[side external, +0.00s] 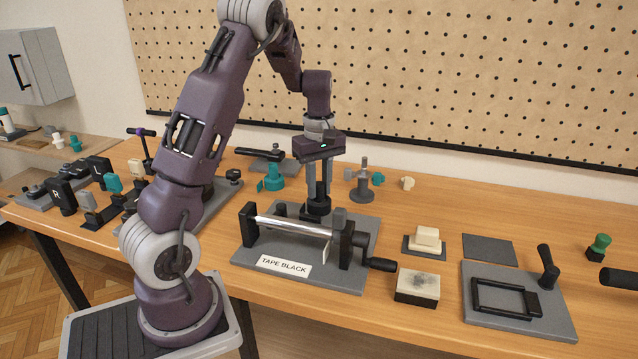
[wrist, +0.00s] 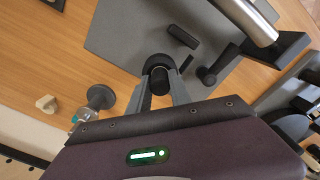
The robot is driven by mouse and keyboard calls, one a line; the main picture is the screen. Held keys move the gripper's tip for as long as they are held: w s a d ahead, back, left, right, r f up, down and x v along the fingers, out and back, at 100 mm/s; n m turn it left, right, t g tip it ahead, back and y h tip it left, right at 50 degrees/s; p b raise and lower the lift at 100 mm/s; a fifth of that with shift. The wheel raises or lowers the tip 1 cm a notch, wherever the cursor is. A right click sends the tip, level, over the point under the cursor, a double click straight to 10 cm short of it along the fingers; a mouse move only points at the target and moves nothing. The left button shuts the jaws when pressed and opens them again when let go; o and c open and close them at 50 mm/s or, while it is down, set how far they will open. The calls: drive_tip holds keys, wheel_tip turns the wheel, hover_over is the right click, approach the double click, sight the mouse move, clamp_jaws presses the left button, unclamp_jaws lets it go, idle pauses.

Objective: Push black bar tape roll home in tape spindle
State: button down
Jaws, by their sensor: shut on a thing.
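My gripper (side external: 319,194) points straight down over the back of the fixture labelled "TAPE BLACK". It is shut on the black tape roll (side external: 319,207), which stands low behind the silver roller. The wrist view also shows the roll (wrist: 157,64) between the fingertips (wrist: 161,88). The tape spindle is mostly hidden under the roll and fingers, so I cannot tell how far down the roll sits. The fixture's grey base plate (side external: 255,258) also fills the upper middle of the wrist view (wrist: 125,30).
The silver roller (side external: 290,227) runs between black end posts, with a crank handle (side external: 381,264) on the right. A grey stand (side external: 362,183) is behind; a cream block on a dark box (side external: 417,286) is to the right.

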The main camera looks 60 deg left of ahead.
sight(319, 183)
drive_tip(key=shift+f, duration=1.3)
drive_tip(key=c, duration=1.1)
unclamp_jaws()
wheel_tip(319, 183, up, 7)
drive_tip(key=shift+f, duration=0.1)
drive_tip(key=shift+r, duration=0.2)
